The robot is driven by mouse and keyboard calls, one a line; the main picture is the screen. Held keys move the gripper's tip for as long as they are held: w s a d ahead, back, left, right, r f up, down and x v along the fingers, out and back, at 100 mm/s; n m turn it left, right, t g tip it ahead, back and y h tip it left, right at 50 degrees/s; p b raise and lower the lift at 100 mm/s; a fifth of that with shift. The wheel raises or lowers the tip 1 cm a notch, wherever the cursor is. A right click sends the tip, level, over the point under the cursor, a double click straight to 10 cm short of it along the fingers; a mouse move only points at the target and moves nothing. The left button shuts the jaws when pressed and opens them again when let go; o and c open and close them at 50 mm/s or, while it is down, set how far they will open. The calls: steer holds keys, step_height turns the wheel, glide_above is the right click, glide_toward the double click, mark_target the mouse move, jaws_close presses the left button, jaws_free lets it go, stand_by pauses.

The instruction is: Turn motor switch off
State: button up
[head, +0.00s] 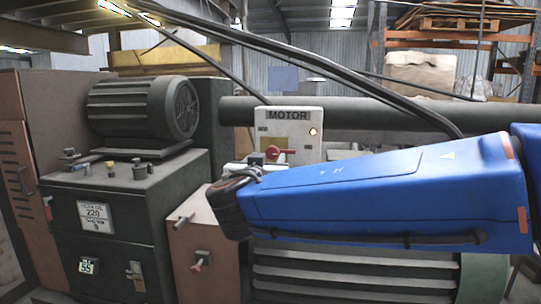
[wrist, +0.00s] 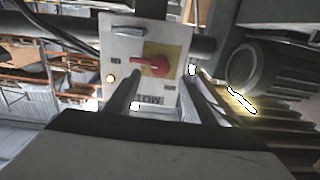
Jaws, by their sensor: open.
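The motor switch is a red rotary handle (head: 279,153) on a pale box labelled MOTOR (head: 300,140), behind the blue arm in the head view. A small lamp (head: 313,131) glows at the box's upper right. In the wrist view the box (wrist: 115,45) appears upside down, with the red handle (wrist: 152,66) lying roughly horizontal on a yellow plate. My gripper (wrist: 163,78) is open, with its two fingers extending toward the box on either side of the handle's area. I cannot tell whether either finger touches the handle. My arm hides the box's lower part in the head view.
A grey machine cabinet (head: 105,205) with a motor (head: 145,105) on top stands at the left. A thick dark pipe (head: 370,122) runs behind the box. Small levers (head: 197,263) stick out below my gripper. Shelving (head: 450,45) stands at the back right.

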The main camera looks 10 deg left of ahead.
mark_target(271, 153)
steer(key=shift+w, duration=2.9)
steer(key=c, duration=1.1)
